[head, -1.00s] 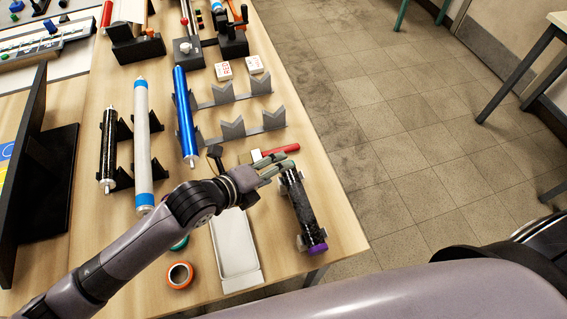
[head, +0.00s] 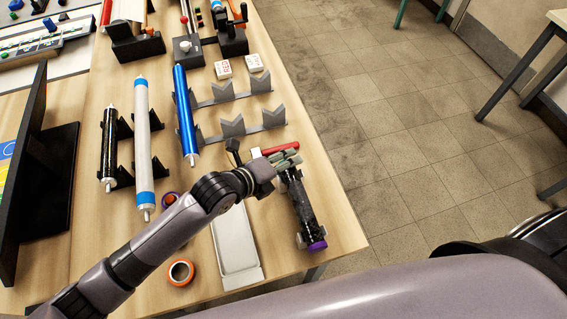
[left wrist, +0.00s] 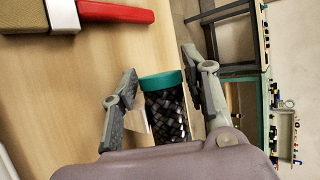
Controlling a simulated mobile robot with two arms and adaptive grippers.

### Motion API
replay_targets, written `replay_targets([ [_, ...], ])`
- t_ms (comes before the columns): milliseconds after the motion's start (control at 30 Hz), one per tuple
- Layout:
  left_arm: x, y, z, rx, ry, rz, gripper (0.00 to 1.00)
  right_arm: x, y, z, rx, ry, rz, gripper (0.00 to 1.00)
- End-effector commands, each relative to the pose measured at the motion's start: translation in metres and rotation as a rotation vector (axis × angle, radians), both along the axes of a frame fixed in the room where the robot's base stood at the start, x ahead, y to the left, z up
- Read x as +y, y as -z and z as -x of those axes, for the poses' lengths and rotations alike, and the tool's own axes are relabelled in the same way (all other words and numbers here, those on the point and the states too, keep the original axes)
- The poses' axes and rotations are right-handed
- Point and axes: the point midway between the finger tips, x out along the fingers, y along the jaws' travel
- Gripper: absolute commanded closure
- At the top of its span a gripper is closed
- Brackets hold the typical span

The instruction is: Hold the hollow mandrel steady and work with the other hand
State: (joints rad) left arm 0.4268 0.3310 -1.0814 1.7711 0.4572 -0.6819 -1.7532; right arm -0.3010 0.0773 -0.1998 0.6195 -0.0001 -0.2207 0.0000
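The hollow mandrel (head: 301,212) is a black, woven-looking tube near the table's right edge. It has a purple cap at its near end and a teal cap that shows in the left wrist view (left wrist: 163,82). It appears to rest on low grey supports. My left gripper (head: 287,160) is at the mandrel's far end. In the left wrist view its fingers (left wrist: 163,98) stand apart on either side of the teal-capped end, with a gap visible on the right finger's side. My right gripper is not in view.
A red-handled tool (head: 281,148) lies just beyond the left gripper. A white tray (head: 238,273) and an orange ring (head: 181,273) lie left of the mandrel. Grey V-shaped stands (head: 233,128), a blue tube (head: 185,110) and a white tube (head: 143,135) are farther back.

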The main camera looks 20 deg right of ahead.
Motion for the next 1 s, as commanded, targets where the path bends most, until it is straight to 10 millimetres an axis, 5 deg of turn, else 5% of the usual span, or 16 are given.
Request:
replay_targets([
  [467, 0.0003, 0.0002, 0.0, 0.0, 0.0, -0.001, 0.92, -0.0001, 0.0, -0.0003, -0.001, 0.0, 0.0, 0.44],
  [500, 0.0003, 0.0002, 0.0, 0.0, 0.0, -0.001, 0.65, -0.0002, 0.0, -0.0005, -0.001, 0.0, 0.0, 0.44],
  [833, 0.0002, 0.0002, 0.0001, 0.0, 0.0, -0.001, 0.43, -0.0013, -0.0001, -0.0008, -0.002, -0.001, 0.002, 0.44],
  [1000, 0.0002, -0.0001, 0.0, 0.0, 0.0, 0.0, 0.43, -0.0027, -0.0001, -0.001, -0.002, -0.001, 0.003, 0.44],
])
